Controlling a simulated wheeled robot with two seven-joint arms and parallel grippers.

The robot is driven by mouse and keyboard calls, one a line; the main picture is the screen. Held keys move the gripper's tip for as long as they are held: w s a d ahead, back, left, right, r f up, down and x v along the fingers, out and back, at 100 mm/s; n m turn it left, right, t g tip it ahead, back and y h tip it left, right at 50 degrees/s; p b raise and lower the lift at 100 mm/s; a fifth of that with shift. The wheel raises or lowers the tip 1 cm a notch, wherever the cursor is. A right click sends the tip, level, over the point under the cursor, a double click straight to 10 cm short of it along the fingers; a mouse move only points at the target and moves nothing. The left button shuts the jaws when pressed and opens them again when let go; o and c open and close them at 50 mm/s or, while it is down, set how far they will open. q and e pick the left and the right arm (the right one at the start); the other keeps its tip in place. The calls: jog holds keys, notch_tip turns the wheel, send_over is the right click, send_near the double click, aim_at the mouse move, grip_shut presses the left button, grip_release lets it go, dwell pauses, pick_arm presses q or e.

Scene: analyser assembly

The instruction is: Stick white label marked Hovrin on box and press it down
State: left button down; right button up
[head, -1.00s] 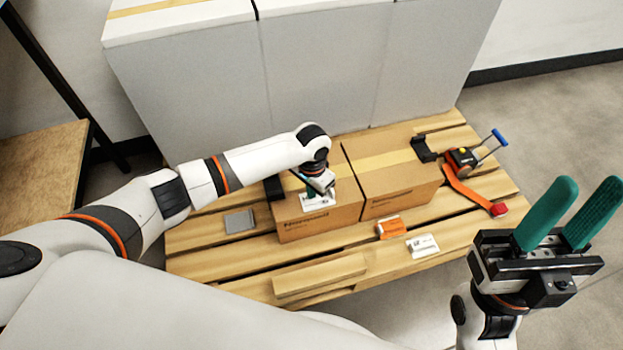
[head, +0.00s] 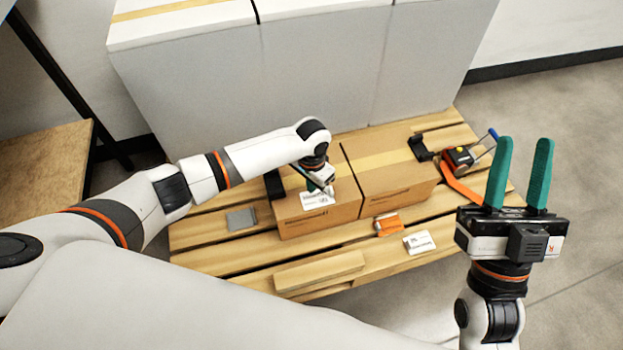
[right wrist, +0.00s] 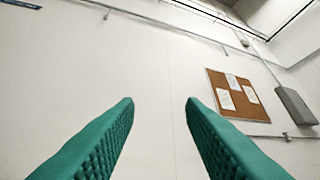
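A white label (head: 317,200) with dark print lies on the top face of the left cardboard box (head: 318,222), near its front edge. The print is too small to read. My left gripper (head: 325,190) is right at the label's back edge, pointing down. Its fingertips are mostly hidden by its own body, so I cannot tell whether they are open or touching the label. My right gripper (head: 523,142) is open and empty, raised to the right of the pallet with its green fingers pointing up. In the right wrist view its fingers (right wrist: 160,102) stand apart with only wall between them.
A second cardboard box (head: 395,190) stands against the first one on the wooden pallet (head: 225,258). A white card (head: 419,242), an orange-and-white item (head: 388,225), a grey plate (head: 241,219) and a strap ratchet (head: 458,160) lie around them. A large grey cabinet (head: 300,85) stands behind.

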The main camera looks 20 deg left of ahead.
pick_arm(q)
jog(key=shift+r+p, duration=0.35)
jog(key=shift+r, duration=0.05)
jog(key=shift+r+p, duration=0.25)
jog(key=shift+p, duration=0.05)
pick_arm(e)
jog(key=shift+w+a+f+g+h, duration=0.1)
jog(key=shift+w+f+g+h, duration=0.3)
jog(key=shift+w+f+g, duration=0.6)
jog(key=shift+w+a+f+g+h, duration=0.1)
jog(key=shift+w+f+g+h, duration=0.3)
jog(key=shift+w+f+g, duration=0.5)
jog(key=shift+s+f, duration=0.15)
